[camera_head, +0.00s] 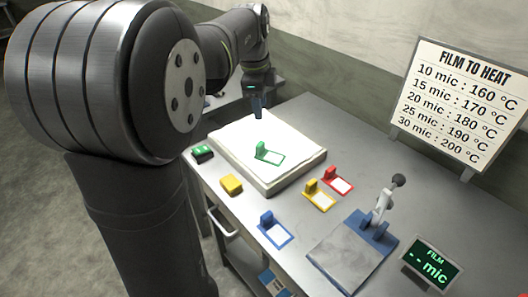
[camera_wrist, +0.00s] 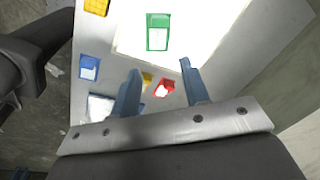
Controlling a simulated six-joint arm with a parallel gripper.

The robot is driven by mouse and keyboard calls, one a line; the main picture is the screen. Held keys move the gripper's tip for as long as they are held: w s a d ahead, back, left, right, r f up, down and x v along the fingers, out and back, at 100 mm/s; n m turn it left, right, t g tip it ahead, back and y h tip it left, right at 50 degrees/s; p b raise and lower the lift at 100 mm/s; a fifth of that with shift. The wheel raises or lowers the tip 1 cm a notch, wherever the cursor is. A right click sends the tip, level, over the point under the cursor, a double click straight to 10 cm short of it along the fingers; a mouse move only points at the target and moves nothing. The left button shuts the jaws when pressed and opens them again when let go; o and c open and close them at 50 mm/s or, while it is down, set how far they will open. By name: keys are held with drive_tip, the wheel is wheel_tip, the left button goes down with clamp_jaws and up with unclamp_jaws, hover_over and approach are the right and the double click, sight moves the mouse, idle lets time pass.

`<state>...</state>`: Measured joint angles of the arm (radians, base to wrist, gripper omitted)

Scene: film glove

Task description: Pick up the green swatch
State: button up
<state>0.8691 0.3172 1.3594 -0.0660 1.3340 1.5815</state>
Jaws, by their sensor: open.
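The green swatch (camera_head: 268,155) is a flat frame with a raised green tab. It rests on the white slab (camera_head: 303,169) on the table. In the wrist view the green swatch (camera_wrist: 158,32) shows near the top, beyond my fingers. My gripper (camera_head: 258,108) hangs above the far left part of the slab, apart from the swatch. In the wrist view my gripper (camera_wrist: 158,68) has its two blue fingers spread, with nothing held between them.
Red (camera_head: 337,181), yellow (camera_head: 319,195) and blue (camera_head: 274,229) swatches lie on the table. A lever device (camera_head: 352,255) and a film display (camera_head: 430,263) stand at the front right. A yellow block (camera_head: 231,185) and a green-black block (camera_head: 202,154) lie left. A sign (camera_head: 462,95) stands behind.

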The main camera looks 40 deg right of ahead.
drive_tip(key=a+n+h, duration=0.1)
drive_tip(key=a+n, duration=0.2)
drive_tip(key=n, duration=0.4)
drive_tip(key=n+t+h, duration=0.1)
drive_tip(key=n, duration=0.6)
approach(260, 144)
drive_tip(key=x, duration=0.4)
drive_tip(key=shift+s+a+f, duration=0.1)
drive_tip(key=shift+a+f, duration=0.2)
drive_tip(key=shift+f, duration=0.2)
drive_tip(key=shift+d+x, duration=0.2)
drive_tip(key=shift+x, duration=1.25)
drive_tip(key=shift+d+x, duration=0.25)
drive_tip(key=shift+x, duration=1.2)
drive_tip(key=shift+r+h, duration=0.15)
drive_tip(key=shift+h, duration=0.15)
clamp_jaws()
